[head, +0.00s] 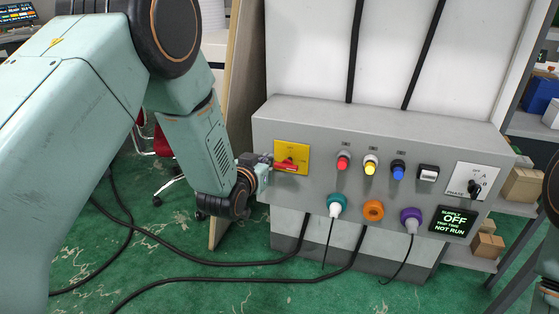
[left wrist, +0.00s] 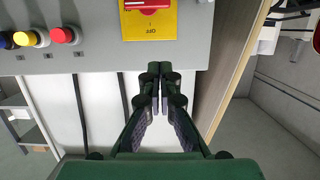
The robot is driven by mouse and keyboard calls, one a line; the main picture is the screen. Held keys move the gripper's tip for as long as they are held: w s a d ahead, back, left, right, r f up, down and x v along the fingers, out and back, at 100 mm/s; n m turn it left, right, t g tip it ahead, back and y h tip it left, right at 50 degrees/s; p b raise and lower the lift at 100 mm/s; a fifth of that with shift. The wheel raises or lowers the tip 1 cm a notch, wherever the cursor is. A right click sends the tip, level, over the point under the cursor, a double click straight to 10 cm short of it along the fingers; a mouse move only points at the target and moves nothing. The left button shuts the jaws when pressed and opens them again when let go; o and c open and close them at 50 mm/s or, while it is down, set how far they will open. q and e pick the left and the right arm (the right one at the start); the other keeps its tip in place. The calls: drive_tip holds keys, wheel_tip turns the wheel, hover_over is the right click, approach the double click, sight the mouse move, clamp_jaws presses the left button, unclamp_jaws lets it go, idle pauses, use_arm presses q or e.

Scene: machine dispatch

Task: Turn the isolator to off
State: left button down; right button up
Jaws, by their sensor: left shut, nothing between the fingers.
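The isolator is a yellow plate (head: 300,151) with a red handle (head: 286,167) at the left end of the grey panel. The handle lies roughly level in the head view. In the left wrist view the yellow plate (left wrist: 150,28) shows at the top with an upside-down OFF label, and the red handle (left wrist: 147,4) is cut by the top edge. My left gripper (head: 268,165) is at the handle's left end in the head view; contact cannot be told. The wrist view shows its fingers (left wrist: 160,74) shut together and empty. My right gripper is out of view.
The grey panel (head: 390,140) also has red (head: 343,162), yellow (head: 371,164) and blue (head: 398,169) buttons, a phase switch (head: 475,187) and a display (head: 454,221) reading SUPPLY OFF, NOT RUN. Coloured plugs sit below. A wooden board (head: 236,110) stands left of the panel; cables cross the floor.

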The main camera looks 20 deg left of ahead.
use_arm(q)
drive_tip(key=b, duration=0.3)
hover_over(288, 164)
drive_tip(key=s+a, duration=0.3)
drive_tip(key=s, duration=0.1)
wheel_tip(288, 164, down, 2)
drive_tip(key=f, duration=0.2)
drive_tip(key=w+f+b, duration=0.1)
drive_tip(key=f, duration=0.1)
drive_tip(key=shift+d, duration=0.3)
drive_tip(key=shift+a+f, duration=0.1)
drive_tip(key=shift+f, duration=0.05)
drive_tip(key=shift+a+f+n+h, duration=0.2)
drive_tip(key=shift+n+h, duration=0.2)
drive_tip(key=shift+n, duration=0.5)
